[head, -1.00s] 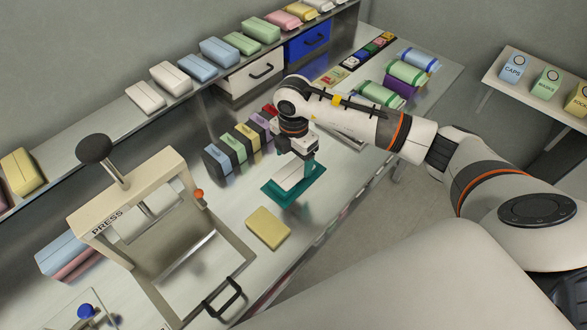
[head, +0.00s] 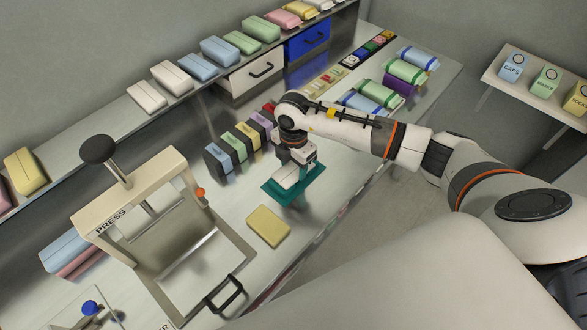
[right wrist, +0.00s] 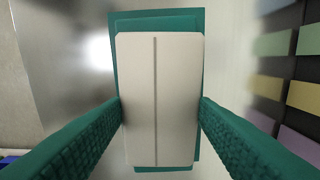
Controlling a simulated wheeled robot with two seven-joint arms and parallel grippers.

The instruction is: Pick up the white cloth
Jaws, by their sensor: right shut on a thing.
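The white cloth (right wrist: 160,100) is a folded block with a seam along its middle. In the right wrist view it lies between the two teal fingers of my right gripper (right wrist: 160,112), which touch its long sides. In the head view the cloth (head: 286,177) shows partly below my right gripper (head: 294,172), which is low over the teal tray (head: 280,194). The tray's rim (right wrist: 155,16) also shows under the cloth in the right wrist view. I cannot tell whether the cloth is lifted off the tray. My left gripper is not in view.
A yellow folded cloth (head: 268,226) lies in front of the tray. The press (head: 125,215) stands at the left, and a row of coloured packs in a rack (head: 235,150) is just behind my gripper. Rolls (head: 405,72) lie at the back right.

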